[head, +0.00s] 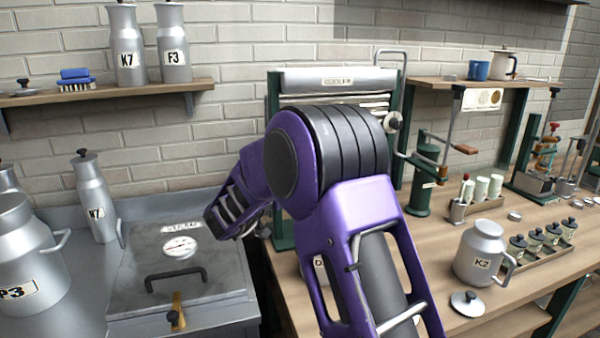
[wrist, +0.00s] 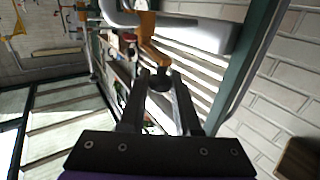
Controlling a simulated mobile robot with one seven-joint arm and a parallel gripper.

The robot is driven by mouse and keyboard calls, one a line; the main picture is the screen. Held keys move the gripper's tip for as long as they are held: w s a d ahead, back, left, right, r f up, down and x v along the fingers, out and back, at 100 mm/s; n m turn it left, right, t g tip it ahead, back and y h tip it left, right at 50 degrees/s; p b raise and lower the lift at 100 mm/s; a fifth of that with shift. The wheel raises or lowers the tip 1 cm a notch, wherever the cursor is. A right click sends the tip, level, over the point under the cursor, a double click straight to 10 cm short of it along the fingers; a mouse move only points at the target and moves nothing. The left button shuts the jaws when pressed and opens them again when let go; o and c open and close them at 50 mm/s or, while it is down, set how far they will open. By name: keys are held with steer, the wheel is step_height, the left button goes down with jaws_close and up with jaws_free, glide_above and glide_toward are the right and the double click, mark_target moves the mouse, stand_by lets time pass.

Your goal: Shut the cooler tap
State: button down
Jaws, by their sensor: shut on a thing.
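The cooler (head: 300,84) is a pale metal unit with a label, standing in a green frame against the brick wall. In the wrist view, its tap lever (wrist: 149,47) is brass-orange and ends in a dark knob (wrist: 159,82). My gripper (wrist: 161,88) is shut on that knob, with one finger on each side. The cooler's pale slats (wrist: 190,70) show behind it. In the head view my arm covers the lower cooler, the tap and my gripper.
A grey chest (head: 200,270) with a dial and a black handle stands at the left. A workbench (head: 437,240) at the right holds a K2 can (head: 482,250) and a rack of small jars (head: 540,244). A curved pipe (head: 403,70) rises at the cooler's right.

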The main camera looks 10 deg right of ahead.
steer(key=shift+w+a+r+m+g+h+p, duration=0.1)
steer(key=shift+w+m+g+h+p, duration=0.35)
steer(key=shift+m+g+h, duration=0.3)
steer(key=shift+w+r+m+g+h+p, duration=0.1)
steer(key=shift+w+m+g+h+p, duration=0.15)
steer(key=shift+m+g+h+p, duration=0.45)
steer(key=shift+g, duration=0.25)
steer(key=c, duration=0.6)
jaws_free()
steer(key=shift+f, duration=0.1)
steer(key=v, duration=1.7)
steer(key=shift+s+a+r, duration=0.1)
steer(key=shift+s+r, duration=0.1)
